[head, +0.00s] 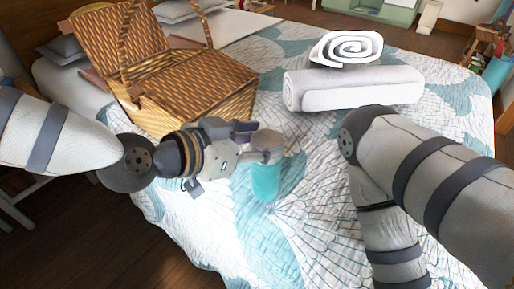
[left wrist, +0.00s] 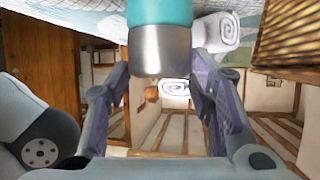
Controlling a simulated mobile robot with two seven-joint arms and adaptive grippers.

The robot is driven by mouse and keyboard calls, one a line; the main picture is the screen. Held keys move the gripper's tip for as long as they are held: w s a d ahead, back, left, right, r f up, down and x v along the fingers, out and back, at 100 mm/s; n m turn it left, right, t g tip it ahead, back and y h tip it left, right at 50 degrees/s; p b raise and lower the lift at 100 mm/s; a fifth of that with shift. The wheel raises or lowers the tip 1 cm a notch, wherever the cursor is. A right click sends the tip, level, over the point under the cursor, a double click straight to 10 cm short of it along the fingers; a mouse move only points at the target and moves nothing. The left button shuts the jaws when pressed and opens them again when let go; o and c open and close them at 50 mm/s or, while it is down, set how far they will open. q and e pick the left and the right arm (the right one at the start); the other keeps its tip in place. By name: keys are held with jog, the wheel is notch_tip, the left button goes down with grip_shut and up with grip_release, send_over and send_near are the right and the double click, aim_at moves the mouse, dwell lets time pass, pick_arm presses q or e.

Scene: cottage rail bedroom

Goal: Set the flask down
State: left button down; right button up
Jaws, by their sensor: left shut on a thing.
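The flask (head: 266,181) has a teal body and a grey metal top, and stands roughly upright over the patterned bed quilt. My left gripper (head: 254,142) reaches in from the left and is shut on the flask's grey top. In the left wrist view the flask (left wrist: 160,48) shows upside down, its metal end between the two fingers of the left gripper (left wrist: 161,72). I cannot tell whether the flask's base touches the quilt. My right arm comes in from the right, but its gripper is out of view.
A wicker picnic basket (head: 215,96) with a raised lid stands on the bed, behind my left gripper. A rolled white towel (head: 350,89) and a spiral-rolled one (head: 346,48) lie farther back. The quilt (head: 312,205) is clear between the flask and my right arm.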

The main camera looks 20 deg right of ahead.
pick_arm(q)
jog(key=shift+f, duration=0.9)
jog(key=shift+f, duration=0.2)
jog(key=c, duration=0.7)
grip_release()
jog(key=shift+a, duration=0.1)
jog(key=shift+c, duration=0.2)
jog(key=shift+r, duration=0.1)
